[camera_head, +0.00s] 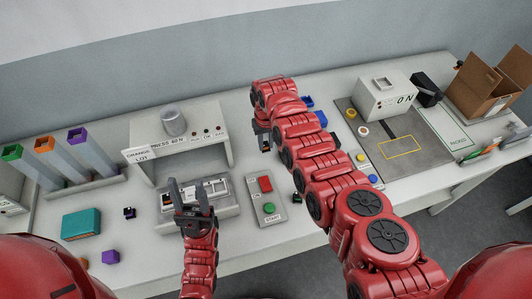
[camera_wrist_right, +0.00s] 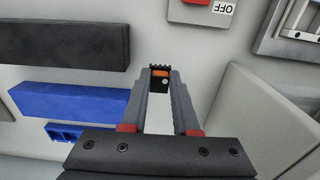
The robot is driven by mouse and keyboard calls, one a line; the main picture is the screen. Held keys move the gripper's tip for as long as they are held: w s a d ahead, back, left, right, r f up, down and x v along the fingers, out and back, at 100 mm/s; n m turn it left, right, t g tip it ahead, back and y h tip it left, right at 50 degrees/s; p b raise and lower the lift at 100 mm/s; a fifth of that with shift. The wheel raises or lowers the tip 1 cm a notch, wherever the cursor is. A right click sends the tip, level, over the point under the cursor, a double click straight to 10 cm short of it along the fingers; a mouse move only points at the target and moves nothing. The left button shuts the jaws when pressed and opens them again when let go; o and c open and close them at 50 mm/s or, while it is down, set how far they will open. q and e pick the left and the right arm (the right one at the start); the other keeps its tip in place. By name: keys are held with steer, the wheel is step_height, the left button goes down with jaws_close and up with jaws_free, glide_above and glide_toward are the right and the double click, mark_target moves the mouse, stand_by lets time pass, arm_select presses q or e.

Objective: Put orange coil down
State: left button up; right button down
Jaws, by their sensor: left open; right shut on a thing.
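The orange coil (camera_wrist_right: 160,73) is a small orange and black part, pinched between the fingertips of my right gripper (camera_wrist_right: 161,82) in the right wrist view. In the head view my right gripper (camera_head: 265,143) points down over the table, just right of the grey press; the coil is too small or hidden to make out there. The table surface shows below the fingers in the wrist view; I cannot tell the gap. My left gripper (camera_head: 190,198) is open and empty, in front of the press's fixture.
The press (camera_head: 183,130) has a sign reading ORANGE LOT. Beside it stands a switch box (camera_head: 266,200) with red and green buttons. Green, orange (camera_head: 44,145) and purple chutes are at left. A teal box (camera_head: 81,224) and purple block (camera_head: 110,257) lie in front. Blue bins (camera_wrist_right: 70,103) are near my right gripper.

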mark_target(266, 146)
steer(key=shift+w+f+b, duration=0.1)
steer(key=shift+f+b, duration=0.05)
steer(key=shift+b, duration=0.25)
step_height(266, 146, down, 3)
steer(key=shift+b, duration=1.2)
steer(key=shift+f, duration=0.2)
steer(key=shift+w+r, duration=0.1)
steer(key=c, duration=0.7)
jaws_free()
steer(key=shift+o, duration=0.2)
